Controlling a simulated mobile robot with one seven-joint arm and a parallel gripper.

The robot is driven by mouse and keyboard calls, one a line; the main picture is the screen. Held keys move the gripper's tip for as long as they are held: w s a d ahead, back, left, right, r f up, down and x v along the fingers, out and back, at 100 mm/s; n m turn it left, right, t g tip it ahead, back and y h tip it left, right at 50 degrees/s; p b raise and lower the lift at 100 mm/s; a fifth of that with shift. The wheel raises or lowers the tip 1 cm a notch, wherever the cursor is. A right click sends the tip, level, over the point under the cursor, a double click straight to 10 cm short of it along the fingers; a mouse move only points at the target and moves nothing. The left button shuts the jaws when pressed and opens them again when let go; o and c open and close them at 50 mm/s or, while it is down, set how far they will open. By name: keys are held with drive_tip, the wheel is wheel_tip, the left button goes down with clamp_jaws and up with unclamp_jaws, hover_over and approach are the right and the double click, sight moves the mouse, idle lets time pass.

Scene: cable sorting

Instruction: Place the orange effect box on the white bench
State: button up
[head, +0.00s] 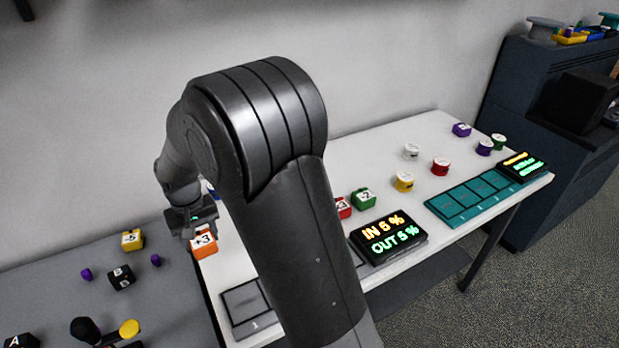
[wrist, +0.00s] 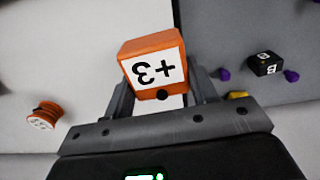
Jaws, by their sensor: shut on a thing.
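The orange effect box (head: 203,244), with a white "+3" label, is held between the fingers of my gripper (head: 191,220) near the left edge of the white bench (head: 318,165). In the wrist view, the orange box (wrist: 152,48) sits between both fingers, its "+3" label upside down. White bench surface (wrist: 60,50) lies to its left there and grey table to its right. I cannot tell whether the box touches the bench or hangs just above it. My arm hides the middle of the bench in the head view.
The grey table (head: 60,290) at left carries a yellow box (head: 132,239), a black box (head: 121,277) and small purple pieces. On the bench are red and green boxes, several spools, lit displays (head: 388,238) and a teal tray (head: 473,197). An orange spool (wrist: 42,115) shows in the wrist view.

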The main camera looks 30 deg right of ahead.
drive_tip(key=s+d+r, duration=0.2)
drive_tip(key=d, duration=0.5)
drive_tip(key=s+d+r, duration=0.3)
drive_tip(key=d, duration=0.3)
drive_tip(key=shift+d+r+m, duration=0.15)
drive_tip(key=shift+d+m, duration=0.25)
hover_over(220, 258)
wheel_tip(220, 258, down, 7)
drive_tip(key=shift+f, duration=2.05)
drive_tip(key=shift+f, duration=0.15)
drive_tip(key=o, duration=1)
drive_tip(key=shift+o, duration=0.2)
